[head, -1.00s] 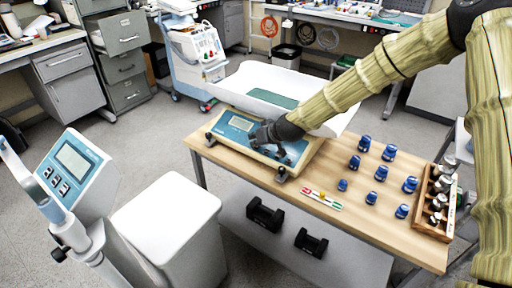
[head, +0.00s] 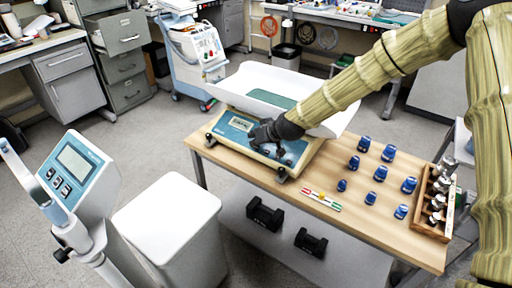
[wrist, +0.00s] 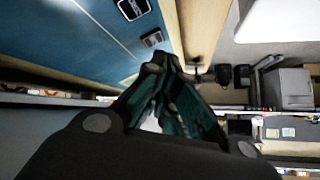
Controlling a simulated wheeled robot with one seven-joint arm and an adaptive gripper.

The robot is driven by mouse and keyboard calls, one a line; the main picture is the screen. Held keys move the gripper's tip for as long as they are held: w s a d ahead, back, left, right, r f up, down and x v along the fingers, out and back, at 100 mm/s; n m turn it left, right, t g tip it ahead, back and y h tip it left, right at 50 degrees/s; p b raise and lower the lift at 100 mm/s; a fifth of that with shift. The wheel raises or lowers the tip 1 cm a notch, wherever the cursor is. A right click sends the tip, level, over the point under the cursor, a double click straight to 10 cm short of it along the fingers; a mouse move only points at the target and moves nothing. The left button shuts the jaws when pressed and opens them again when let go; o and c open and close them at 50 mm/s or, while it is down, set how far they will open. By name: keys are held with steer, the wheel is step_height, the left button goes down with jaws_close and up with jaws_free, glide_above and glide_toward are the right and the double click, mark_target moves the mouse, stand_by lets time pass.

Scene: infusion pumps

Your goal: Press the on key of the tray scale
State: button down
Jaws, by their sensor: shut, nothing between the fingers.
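The tray scale (head: 229,132) stands at the left end of the wooden table, with a blue front panel, a small display (head: 240,124) and a white curved tray (head: 250,88) above. My gripper (head: 259,145) is over the front panel, right of the display, its fingers together and empty. In the wrist view the blue panel (wrist: 75,45) lies at upper left, with two dark labelled patches (wrist: 152,38) near its edge. My fingertips (wrist: 165,62) are close to the lower patch; I cannot tell whether they touch the panel. The head view hides the keys behind my gripper.
Several blue capped containers (head: 381,173) stand on the table's right half, with a wooden rack of metal weights (head: 436,205) at the end. Coloured pens (head: 322,200) lie at the front edge. Another scale with a display (head: 75,165) stands at left.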

steer(key=r+p, duration=0.1)
steer(key=s+a+r+p, duration=0.1)
steer(key=r, duration=0.1)
steer(key=s+r+p, duration=0.1)
steer(key=r, duration=0.1)
steer(key=shift+a+r, duration=0.15)
steer(key=shift+r, duration=0.1)
